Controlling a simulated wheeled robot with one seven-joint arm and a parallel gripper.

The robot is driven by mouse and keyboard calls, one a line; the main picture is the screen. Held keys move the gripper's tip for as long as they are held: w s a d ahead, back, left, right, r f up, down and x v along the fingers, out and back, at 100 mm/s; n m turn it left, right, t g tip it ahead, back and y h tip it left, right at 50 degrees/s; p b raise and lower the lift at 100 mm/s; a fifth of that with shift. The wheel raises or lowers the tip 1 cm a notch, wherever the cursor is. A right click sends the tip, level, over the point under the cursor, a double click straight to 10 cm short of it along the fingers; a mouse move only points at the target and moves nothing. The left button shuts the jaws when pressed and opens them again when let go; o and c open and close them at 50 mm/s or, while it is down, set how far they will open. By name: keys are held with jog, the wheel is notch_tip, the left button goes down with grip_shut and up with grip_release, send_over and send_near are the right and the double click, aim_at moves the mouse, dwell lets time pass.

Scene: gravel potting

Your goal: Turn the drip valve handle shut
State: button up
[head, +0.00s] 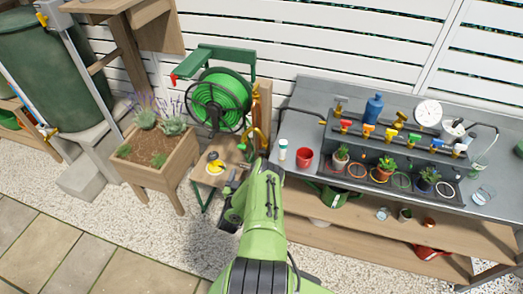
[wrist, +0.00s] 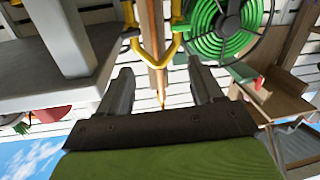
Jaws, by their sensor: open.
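A row of small valves with coloured handles (head: 391,134) runs along the dark manifold on the bench at the right in the head view. I cannot tell which one is the drip valve. A yellow fitting (head: 257,134) stands by a wooden post beside the hose reel. In the wrist view a yellow forked piece (wrist: 158,55) lies beyond my fingertips, in front of the post. My gripper (wrist: 162,80) is open, with nothing between its two dark fingers. It appears apart from the yellow piece. In the head view my arm covers much of the area around the gripper.
The green hose reel (head: 219,98) stands behind a small wooden table (head: 207,176). A wooden planter (head: 152,178) is left of it. The grey bench (head: 310,118) holds a red cup (head: 304,158), a blue bottle (head: 374,107) and several potted plants. Gravel (head: 180,235) lies open in front.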

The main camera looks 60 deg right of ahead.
jog(key=s+a+f+m+g, duration=0.1)
jog(key=s+f+g, duration=0.1)
jog(key=s, duration=0.2)
jog(key=b, duration=2)
send_near(262, 153)
jog(key=w+d+f, duration=0.1)
jog(key=d, duration=0.8)
jog(key=shift+w+h, duration=0.25)
jog(key=shift+h, duration=0.15)
